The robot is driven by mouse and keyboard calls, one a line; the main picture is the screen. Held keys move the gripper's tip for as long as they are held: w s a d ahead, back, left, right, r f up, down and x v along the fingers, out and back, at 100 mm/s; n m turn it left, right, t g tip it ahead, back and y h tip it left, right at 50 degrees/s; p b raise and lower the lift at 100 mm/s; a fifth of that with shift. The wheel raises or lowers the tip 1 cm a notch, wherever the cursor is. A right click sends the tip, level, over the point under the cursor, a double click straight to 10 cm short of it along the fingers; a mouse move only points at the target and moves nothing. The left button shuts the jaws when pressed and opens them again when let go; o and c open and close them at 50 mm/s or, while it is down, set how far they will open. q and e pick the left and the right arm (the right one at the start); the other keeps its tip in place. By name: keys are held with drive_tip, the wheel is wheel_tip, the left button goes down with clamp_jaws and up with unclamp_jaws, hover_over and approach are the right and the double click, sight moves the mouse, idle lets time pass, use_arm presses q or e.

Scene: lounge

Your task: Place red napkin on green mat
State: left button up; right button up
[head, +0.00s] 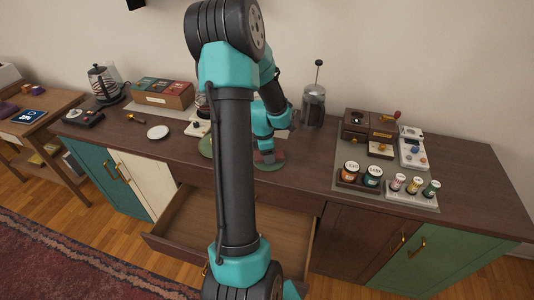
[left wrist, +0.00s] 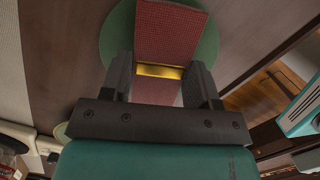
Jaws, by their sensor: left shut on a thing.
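My left gripper (left wrist: 160,85) is shut on the red napkin (left wrist: 170,32), gripping it at a gold band around its middle. The napkin lies over the round green mat (left wrist: 112,35) in the left wrist view; I cannot tell whether it touches the mat. In the head view, the left gripper (head: 266,156) is low over the green mat (head: 278,163) on the counter, and the napkin is mostly hidden by the gripper. My right gripper is in neither view.
A second round green mat (head: 206,147) is partly behind my arm. A French press (head: 313,106) stands behind the gripper. To the right are a tray of jars (head: 360,177) and a wooden grinder box (head: 370,125). An open drawer (head: 180,225) juts out below the counter.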

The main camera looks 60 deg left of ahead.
use_arm(q)
drive_tip(key=shift+f, duration=0.25)
drive_tip(key=o, duration=0.9)
drive_tip(key=shift+r, duration=0.1)
wheel_tip(320, 180, up, 12)
drive_tip(key=s, duration=0.1)
drive_tip(key=shift+s+a, duration=0.3)
drive_tip(key=shift+s, duration=0.05)
